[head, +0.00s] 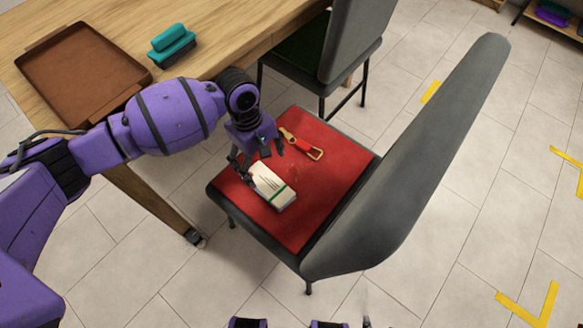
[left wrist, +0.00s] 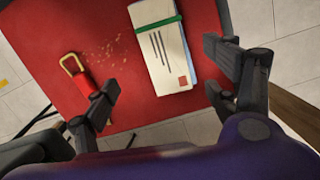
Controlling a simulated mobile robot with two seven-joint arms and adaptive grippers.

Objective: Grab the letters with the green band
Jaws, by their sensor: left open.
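The bundle of letters (head: 272,187) lies flat on the red seat of a chair, with a green band around it near one end. In the left wrist view the letters (left wrist: 160,52) lie ahead of my fingers, nearer the right finger, with the green band towards the top. My left gripper (head: 262,165) is open and empty, above the seat by the letters' far end. Its two fingers (left wrist: 165,92) stand wide apart in the left wrist view. My right gripper does not show clearly.
A red strap with a gold clip (head: 305,147) lies on the red seat (head: 335,160), next to the letters. The chair's grey backrest (head: 425,150) rises at right. A wooden table (head: 110,25) holds a brown tray (head: 80,75) and a teal brush-like object (head: 172,47).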

